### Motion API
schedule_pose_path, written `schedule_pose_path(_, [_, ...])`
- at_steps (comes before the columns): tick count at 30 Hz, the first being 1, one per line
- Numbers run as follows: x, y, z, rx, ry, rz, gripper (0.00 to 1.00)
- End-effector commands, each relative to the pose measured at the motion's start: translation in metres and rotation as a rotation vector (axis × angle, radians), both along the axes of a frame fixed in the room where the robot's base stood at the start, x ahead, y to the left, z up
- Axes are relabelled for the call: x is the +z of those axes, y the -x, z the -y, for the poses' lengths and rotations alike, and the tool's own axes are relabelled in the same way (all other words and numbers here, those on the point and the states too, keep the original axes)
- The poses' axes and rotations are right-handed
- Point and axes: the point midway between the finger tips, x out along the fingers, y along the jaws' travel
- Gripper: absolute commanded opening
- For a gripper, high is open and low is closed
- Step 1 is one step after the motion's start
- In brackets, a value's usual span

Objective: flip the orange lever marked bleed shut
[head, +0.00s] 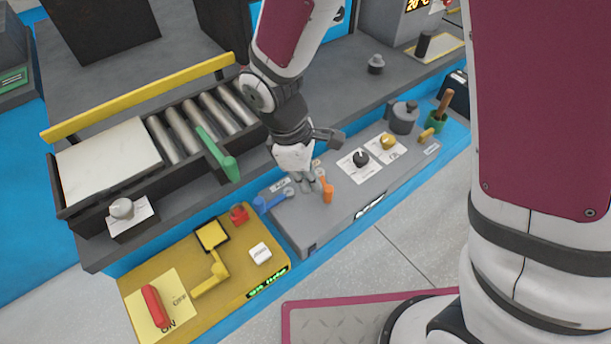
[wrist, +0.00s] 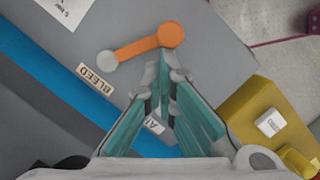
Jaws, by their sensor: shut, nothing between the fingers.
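The orange lever (head: 327,190) sits on the grey control panel (head: 300,226), beside my gripper's fingertips. In the wrist view the orange lever (wrist: 142,46) runs from a round orange end to a pale grey disc (wrist: 107,61). A label reading BLEED (wrist: 95,79) lies beside it on the panel. My gripper (head: 312,186) is shut and empty, pointing down over the panel. In the wrist view its fingertips (wrist: 166,78) are close to the round orange end; I cannot tell whether they touch. The fingers partly cover a second label (wrist: 154,125).
A blue lever (head: 270,202) is left of the orange one. Black (head: 360,158) and yellow (head: 388,141) knobs are to the right. A yellow panel (head: 205,300) with a red switch (head: 154,305) stands at the left front. A green lever (head: 219,157) stands by the rollers.

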Motion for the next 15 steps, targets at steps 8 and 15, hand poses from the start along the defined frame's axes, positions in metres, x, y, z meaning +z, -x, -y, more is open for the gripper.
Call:
schedule_pose_path(8, [0.001,0.005,0.013,0.219,0.001,-0.001,0.0])
schedule_pose_path(15, [0.0,0.006,0.02,0.287,0.0,-0.001,0.0])
